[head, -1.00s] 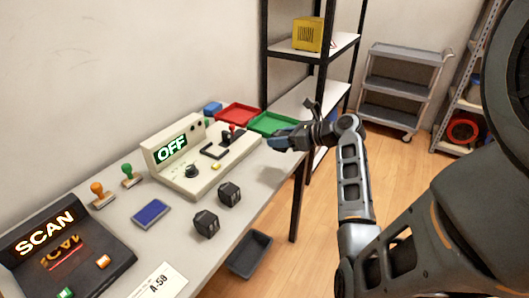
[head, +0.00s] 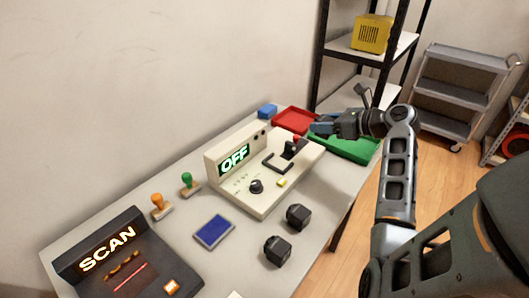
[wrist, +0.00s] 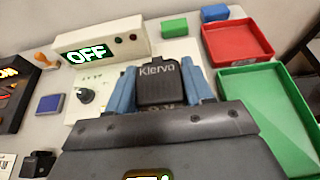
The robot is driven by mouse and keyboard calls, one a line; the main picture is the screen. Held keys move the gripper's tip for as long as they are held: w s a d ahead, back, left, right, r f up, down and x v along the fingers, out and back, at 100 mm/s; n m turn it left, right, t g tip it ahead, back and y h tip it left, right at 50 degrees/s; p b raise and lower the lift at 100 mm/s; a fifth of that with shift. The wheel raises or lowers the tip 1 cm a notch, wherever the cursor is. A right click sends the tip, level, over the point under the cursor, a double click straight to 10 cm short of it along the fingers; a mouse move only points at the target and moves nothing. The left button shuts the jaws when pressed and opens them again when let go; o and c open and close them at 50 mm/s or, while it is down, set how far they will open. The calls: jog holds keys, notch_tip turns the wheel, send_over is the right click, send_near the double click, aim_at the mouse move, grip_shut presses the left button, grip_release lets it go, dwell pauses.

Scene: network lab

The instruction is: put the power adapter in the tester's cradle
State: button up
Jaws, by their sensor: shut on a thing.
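My gripper (head: 321,128) is beyond and right of the cradle, by the trays. In the wrist view, its blue fingers are shut on a black power adapter (wrist: 158,85) marked Klervo. The adapter hides the cradle there; the tester's display panel (wrist: 105,46) shows beyond.
Two black adapters, one nearer (head: 278,250) and one farther (head: 298,216), stand in front of the tester. A red tray (head: 290,119) and green tray (head: 358,150) lie at the far end. A blue pad (head: 214,232), stamps (head: 161,205) and a SCAN unit (head: 110,255) are left.

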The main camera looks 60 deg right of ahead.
send_over(279, 164)
notch_tip(279, 164, down, 7)
jog(key=shift+d+r, duration=0.15)
jog(key=shift+f, duration=2)
jog(key=shift+w+f, duration=0.1)
jog(key=shift+f, duration=0.05)
jog(key=o, duration=1.3)
jog(key=shift+c, duration=0.2)
jog(key=v, duration=1.2)
